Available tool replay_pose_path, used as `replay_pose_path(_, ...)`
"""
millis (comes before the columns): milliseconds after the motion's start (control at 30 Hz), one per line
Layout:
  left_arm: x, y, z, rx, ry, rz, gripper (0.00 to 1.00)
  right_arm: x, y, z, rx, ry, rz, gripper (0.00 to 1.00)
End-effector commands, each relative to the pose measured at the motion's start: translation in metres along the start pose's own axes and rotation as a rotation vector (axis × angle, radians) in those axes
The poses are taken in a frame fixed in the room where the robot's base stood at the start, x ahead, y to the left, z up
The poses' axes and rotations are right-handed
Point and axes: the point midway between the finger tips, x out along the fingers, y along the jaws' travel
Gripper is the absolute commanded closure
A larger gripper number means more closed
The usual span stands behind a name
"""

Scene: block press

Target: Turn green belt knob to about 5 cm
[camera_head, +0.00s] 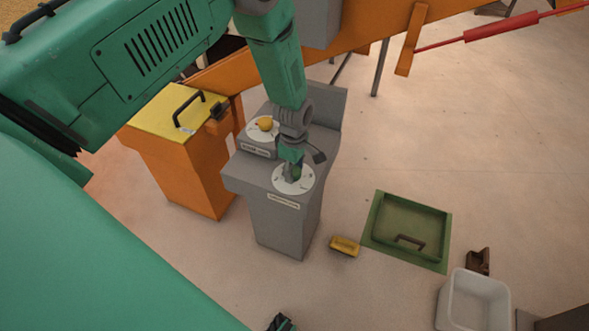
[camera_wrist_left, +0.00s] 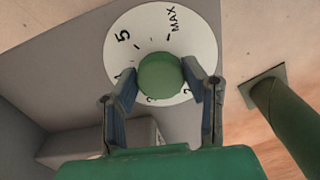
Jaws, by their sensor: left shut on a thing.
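The green knob (camera_head: 297,172) sits on a white dial (camera_head: 281,184) on top of the grey console (camera_head: 283,225). My left gripper (camera_head: 293,168) reaches down from above and is shut on it. In the left wrist view the round green knob (camera_wrist_left: 160,75) is between the two fingers of the left gripper (camera_wrist_left: 162,88). The dial (camera_wrist_left: 140,25) there shows a "5" at upper left, "MAX" at upper right and tick marks. Lower numbers are partly hidden by the fingers. I cannot make out a pointer on the knob.
A yellow-orange knob (camera_head: 265,123) on a second white dial stands on the raised rear part of the console. Left is an orange cabinet with a yellow top (camera_head: 160,112) and black handle. Right on the floor are a yellow block (camera_head: 345,246), green tray (camera_head: 445,236) and white bin (camera_head: 474,302).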

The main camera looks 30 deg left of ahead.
Motion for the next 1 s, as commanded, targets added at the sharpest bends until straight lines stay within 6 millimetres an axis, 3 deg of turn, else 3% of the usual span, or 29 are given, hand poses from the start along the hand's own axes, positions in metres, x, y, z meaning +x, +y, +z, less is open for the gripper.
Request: replay_pose_path(1000,0.000,0.002,-0.006,0.897,0.010,0.003,0.90,-0.022,0.000,-0.001,0.000,0.000,0.000,0.60)
